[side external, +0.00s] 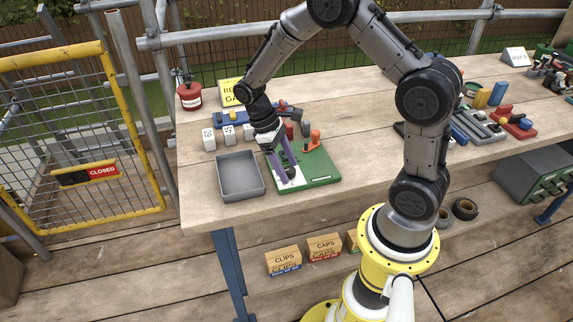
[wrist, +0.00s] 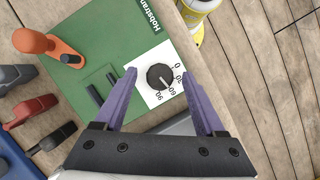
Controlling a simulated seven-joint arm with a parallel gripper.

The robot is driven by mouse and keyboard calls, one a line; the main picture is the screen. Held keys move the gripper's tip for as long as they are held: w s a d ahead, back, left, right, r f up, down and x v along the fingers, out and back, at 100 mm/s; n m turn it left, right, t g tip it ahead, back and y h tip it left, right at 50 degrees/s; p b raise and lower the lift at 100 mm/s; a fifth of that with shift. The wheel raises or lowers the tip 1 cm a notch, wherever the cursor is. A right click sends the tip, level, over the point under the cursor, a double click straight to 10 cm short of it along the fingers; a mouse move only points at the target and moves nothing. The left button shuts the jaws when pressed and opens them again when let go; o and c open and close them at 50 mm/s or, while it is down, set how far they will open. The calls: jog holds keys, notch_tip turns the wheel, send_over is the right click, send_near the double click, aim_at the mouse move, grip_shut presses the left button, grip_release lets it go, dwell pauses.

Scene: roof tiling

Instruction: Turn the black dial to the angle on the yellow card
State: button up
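The black dial (wrist: 160,77) sits on a white plate (wrist: 151,92) marked 0, 30, 60 and 90, on a green board (wrist: 95,40). Its pale pointer mark appears to face near 60. My gripper (wrist: 159,72) is open, with one purple finger on each side of the dial and visible gaps between them. In the side view my gripper (side external: 283,173) reaches down over the green board (side external: 318,168), and the dial is partly hidden by the fingers. A yellow card (side external: 231,92) stands at the back, partly behind my arm; its wording is not fully readable.
An orange handle (side external: 313,139) stands on the board; it also shows in the wrist view (wrist: 48,47). A grey tray (side external: 240,175) is left of the board. White numbered blocks (side external: 209,139) and a blue rack lie behind. A red can (side external: 190,96) stands back left.

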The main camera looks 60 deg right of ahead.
jog(key=d+v, duration=0.1)
jog(key=v, duration=1.2)
jog(key=shift+w+a+r, duration=0.15)
jog(key=shift+a+r, duration=0.25)
jog(key=shift+a, duration=0.1)
jog(key=s+a+r+t, duration=0.2)
jog(key=s+r+t, duration=0.1)
jog(key=s+r, duration=0.25)
jog(key=s+a+r+t, duration=0.2)
jog(key=s+r, duration=0.2)
jog(key=r, duration=0.3)
jog(key=s+a+f+m+t, duration=0.2)
jog(key=s+f+t, duration=0.2)
jog(key=s, duration=0.6)
jog(key=shift+a+t+y, duration=0.2)
jog(key=shift+t+y, duration=0.2)
jog(key=shift+t, duration=0.1)
